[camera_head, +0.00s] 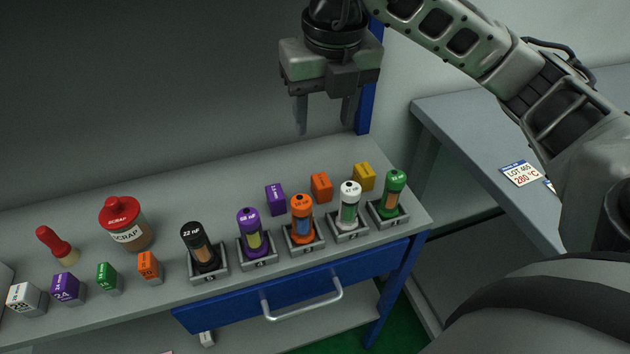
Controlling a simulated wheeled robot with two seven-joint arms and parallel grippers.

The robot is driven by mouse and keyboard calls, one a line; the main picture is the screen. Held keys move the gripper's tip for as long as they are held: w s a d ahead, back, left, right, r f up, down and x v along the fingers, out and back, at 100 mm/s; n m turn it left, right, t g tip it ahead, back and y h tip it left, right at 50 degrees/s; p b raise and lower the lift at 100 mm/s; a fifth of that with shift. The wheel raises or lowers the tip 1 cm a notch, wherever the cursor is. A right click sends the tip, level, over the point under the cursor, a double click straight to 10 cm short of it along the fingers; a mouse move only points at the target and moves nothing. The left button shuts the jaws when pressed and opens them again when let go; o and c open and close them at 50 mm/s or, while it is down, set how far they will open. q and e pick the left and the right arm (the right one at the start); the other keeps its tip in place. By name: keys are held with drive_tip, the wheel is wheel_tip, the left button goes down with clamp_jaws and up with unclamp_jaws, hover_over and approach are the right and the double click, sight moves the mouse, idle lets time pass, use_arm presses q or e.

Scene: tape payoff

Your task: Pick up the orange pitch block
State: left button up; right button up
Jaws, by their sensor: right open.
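Two orange blocks show, and I cannot tell which is the pitch block. One orange block (149,267) stands at the front left, at the right end of a row with a white block (26,299), a purple block (68,289) and a green block (108,278), all with printed marks. The other orange block (321,187) stands behind the reels between a purple block (275,199) and a yellow block (364,177). My right gripper (325,115) points down, open and empty, above the bench's back right part. My left gripper is out of view.
Several capped cylinders, including a black one (200,247) and a green one (394,193), stand in grey holders along the bench's front right. A red-lidded scrap jar (125,223) and a red-handled tool (57,245) stand left. A grey side table (465,130) is at right.

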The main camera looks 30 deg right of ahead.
drive_tip(key=b, duration=0.1)
hover_over(321, 181)
drive_tip(key=s, duration=0.1)
drive_tip(key=f, duration=0.9)
drive_tip(key=shift+a+f, duration=0.25)
drive_tip(key=shift+f, duration=0.15)
drive_tip(key=shift+w+d+f, duration=0.1)
drive_tip(key=shift+w+f, duration=0.05)
drive_tip(key=shift+f, duration=0.75)
drive_tip(key=shift+w+d+f, duration=0.1)
drive_tip(key=shift+f, duration=0.85)
drive_tip(key=shift+w+d+f, duration=0.1)
drive_tip(key=shift+w+f, duration=0.05)
drive_tip(key=shift+f, duration=0.75)
drive_tip(key=shift+r, duration=0.1)
clamp_jaws()
